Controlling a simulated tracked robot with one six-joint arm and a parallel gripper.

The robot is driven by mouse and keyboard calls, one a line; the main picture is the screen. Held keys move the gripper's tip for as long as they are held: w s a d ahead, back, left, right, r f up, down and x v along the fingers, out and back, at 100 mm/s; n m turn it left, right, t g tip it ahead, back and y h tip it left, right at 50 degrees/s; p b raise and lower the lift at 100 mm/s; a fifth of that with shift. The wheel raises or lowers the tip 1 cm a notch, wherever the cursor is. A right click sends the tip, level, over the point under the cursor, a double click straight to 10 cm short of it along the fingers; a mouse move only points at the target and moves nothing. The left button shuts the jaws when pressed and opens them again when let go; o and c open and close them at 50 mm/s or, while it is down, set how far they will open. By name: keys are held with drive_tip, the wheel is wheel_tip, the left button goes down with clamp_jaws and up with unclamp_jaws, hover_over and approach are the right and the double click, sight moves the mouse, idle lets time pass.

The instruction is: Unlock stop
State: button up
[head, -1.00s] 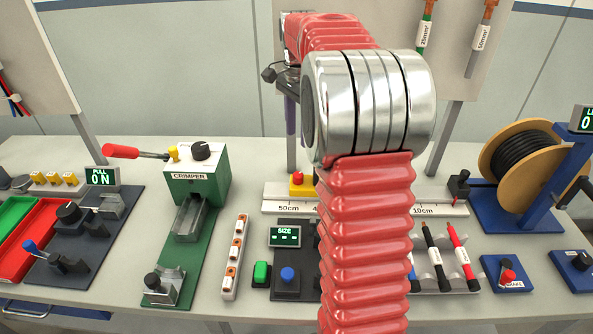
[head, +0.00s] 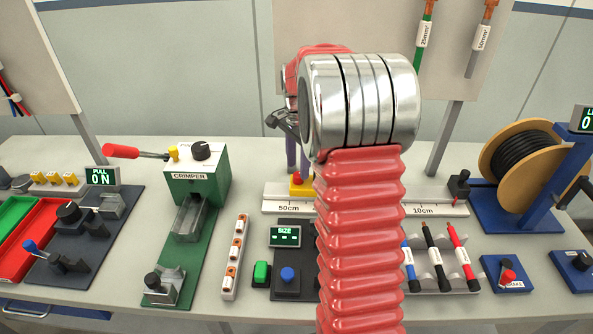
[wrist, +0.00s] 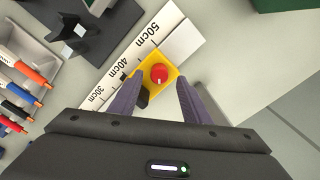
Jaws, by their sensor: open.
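The stop is a yellow block with a red round knob (wrist: 159,73) on the white length ruler, between the 40cm and 50cm marks in the wrist view. In the head view the stop (head: 302,186) shows partly behind my arm, on the ruler (head: 285,207). My gripper (wrist: 155,88) is open, with its two purple fingers on either side of the yellow block. I cannot tell whether the fingers touch it. In the head view my arm hides most of the gripper.
The green crimper (head: 197,175) stands left of the ruler. A black cable reel (head: 525,155) is at the right. Bare table lies right of the ruler's end in the wrist view.

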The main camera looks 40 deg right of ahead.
sight(298, 177)
drive_tip(key=shift+f, duration=1.25)
drive_tip(key=shift+c, duration=0.3)
